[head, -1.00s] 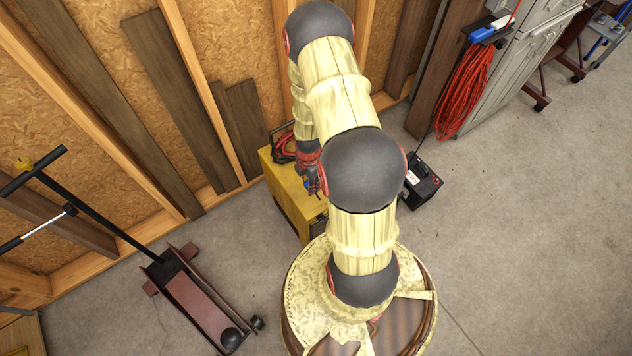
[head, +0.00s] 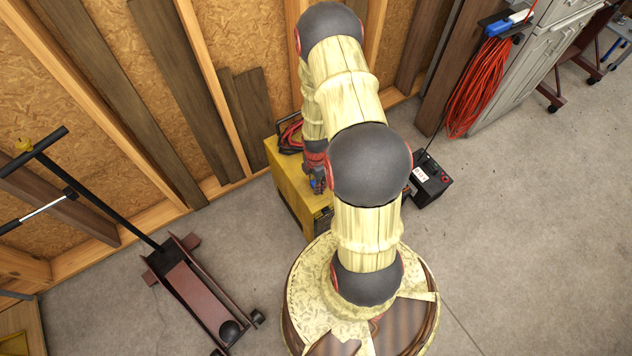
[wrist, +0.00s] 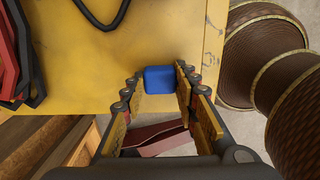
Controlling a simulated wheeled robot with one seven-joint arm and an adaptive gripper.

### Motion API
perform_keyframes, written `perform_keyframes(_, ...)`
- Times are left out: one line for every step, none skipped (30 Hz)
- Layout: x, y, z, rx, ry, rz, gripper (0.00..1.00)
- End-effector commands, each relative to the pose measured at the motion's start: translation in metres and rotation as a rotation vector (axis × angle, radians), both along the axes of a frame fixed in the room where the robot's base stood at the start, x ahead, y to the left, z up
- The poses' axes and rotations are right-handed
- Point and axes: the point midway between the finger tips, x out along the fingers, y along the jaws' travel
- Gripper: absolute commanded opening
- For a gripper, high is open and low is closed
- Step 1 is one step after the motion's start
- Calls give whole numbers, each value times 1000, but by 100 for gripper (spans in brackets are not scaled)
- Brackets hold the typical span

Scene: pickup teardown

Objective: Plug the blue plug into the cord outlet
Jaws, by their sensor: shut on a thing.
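The blue plug (wrist: 159,79) is a small blue block between the fingers of my gripper (wrist: 158,90) in the wrist view, at the edge of the yellow box. My gripper is shut on it. In the head view my gripper (head: 319,184) is low over the yellow box, mostly hidden behind my arm, with a bit of blue showing. At the upper right of the head view, an orange cord (head: 480,88) hangs in a coil by the grey cabinet. A blue and white piece (head: 507,23) sits at its top; I cannot tell if it is the cord outlet.
The yellow box (head: 290,187) stands by the wooden wall with red cables on top. A black battery (head: 430,180) is on the floor to its right. A floor jack (head: 200,295) stands at left. The concrete floor at right is clear.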

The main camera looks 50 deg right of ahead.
Motion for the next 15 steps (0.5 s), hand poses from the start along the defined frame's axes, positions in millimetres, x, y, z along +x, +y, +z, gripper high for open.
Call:
perform_keyframes(0,0,0,0,0,0,4)
perform_keyframes(0,0,0,0,0,0,4)
perform_keyframes(0,0,0,0,0,0,4)
perform_keyframes(0,0,0,0,0,0,4)
perform_keyframes(0,0,0,0,0,0,4)
perform_keyframes(0,0,0,0,0,0,4)
perform_keyframes(0,0,0,0,0,0,31)
perform_keyframes(0,0,0,0,0,0,33)
perform_keyframes(0,0,0,0,0,0,35)
perform_keyframes(0,0,0,0,0,0,37)
perform_keyframes(0,0,0,0,0,0,39)
perform_keyframes(0,0,0,0,0,0,41)
perform_keyframes(0,0,0,0,0,0,43)
perform_keyframes(0,0,0,0,0,0,44)
perform_keyframes(0,0,0,0,0,0,47)
